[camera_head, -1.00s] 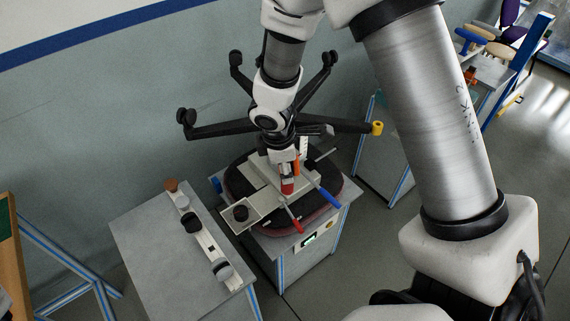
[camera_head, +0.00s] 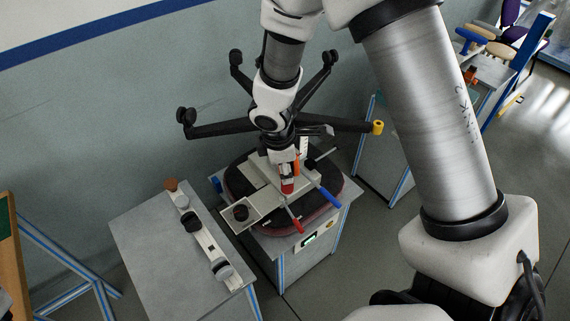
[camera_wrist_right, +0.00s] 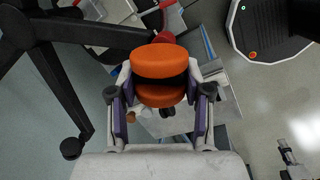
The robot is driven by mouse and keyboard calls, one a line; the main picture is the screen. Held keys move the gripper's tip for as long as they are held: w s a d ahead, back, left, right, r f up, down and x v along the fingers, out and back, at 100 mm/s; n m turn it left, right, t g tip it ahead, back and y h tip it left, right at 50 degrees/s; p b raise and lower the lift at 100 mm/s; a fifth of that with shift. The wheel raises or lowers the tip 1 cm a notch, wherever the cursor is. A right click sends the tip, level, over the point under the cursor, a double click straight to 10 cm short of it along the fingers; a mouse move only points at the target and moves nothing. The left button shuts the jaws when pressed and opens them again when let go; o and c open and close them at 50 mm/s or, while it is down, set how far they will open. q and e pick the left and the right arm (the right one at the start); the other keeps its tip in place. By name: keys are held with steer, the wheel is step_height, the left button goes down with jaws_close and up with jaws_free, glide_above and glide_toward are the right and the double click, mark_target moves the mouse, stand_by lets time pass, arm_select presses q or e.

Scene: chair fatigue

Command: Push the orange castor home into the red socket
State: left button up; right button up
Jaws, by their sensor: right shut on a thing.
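The orange castor (camera_wrist_right: 160,62) is between the two fingers of my right gripper (camera_wrist_right: 160,80), which is shut on it. In the wrist view the red socket (camera_wrist_right: 164,38) shows at the end of a black leg, just past the castor and partly hidden by it. I cannot tell how deep the castor's stem sits in it. In the head view my right gripper (camera_head: 284,155) is above the near side of the chair base, with red (camera_head: 288,186) showing just below it and an orange sliver beside it. My left gripper is not in view.
The star base (camera_head: 225,129) has black castors on other legs and a yellow end (camera_head: 377,127) on the right leg. Below is a bench with a red handle (camera_head: 295,222) and a blue handle (camera_head: 328,198). A side table (camera_head: 160,245) at left carries a rack.

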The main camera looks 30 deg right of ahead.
steer(key=shift+a+b+x, duration=0.15)
steer(key=shift+b+x, duration=0.55)
steer(key=shift+x, duration=0.1)
steer(key=shift+a+b+x, duration=0.15)
steer(key=shift+b+x, duration=0.55)
steer(key=shift+x, duration=0.05)
steer(key=o, duration=1.2)
steer(key=shift+s, duration=0.2)
steer(key=shift+c, duration=0.2)
steer(key=v, duration=1.2)
steer(key=shift+w, duration=0.1)
